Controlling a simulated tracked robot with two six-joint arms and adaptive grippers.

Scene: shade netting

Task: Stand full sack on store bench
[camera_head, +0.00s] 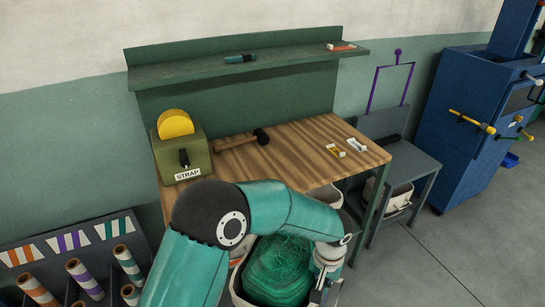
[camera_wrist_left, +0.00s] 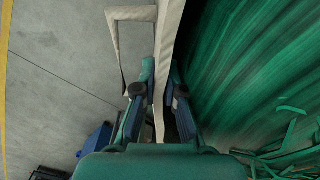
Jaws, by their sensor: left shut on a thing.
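The full sack (camera_head: 236,287) is pale cream and packed with green netting (camera_head: 280,268). It is upright in front of the wooden-topped bench (camera_head: 290,150), partly hidden by my left arm. My left gripper (camera_head: 326,285) is at the sack's right edge. In the left wrist view the gripper (camera_wrist_left: 162,82) is shut on the sack's cream edge (camera_wrist_left: 170,25), with netting to the right and a cream handle loop (camera_wrist_left: 130,14) to the left. What the sack's base rests on is hidden. A lower grey-green bench (camera_head: 415,163) stands right of the wooden one. My right gripper is out of view.
The wooden top holds a STRAP box (camera_head: 183,155), a mallet (camera_head: 243,140) and small tools (camera_head: 345,148). A pale container (camera_head: 398,196) sits under the grey-green bench. A blue machine (camera_head: 475,125) stands right. Rolls (camera_head: 85,278) stand lower left. Floor at right is clear.

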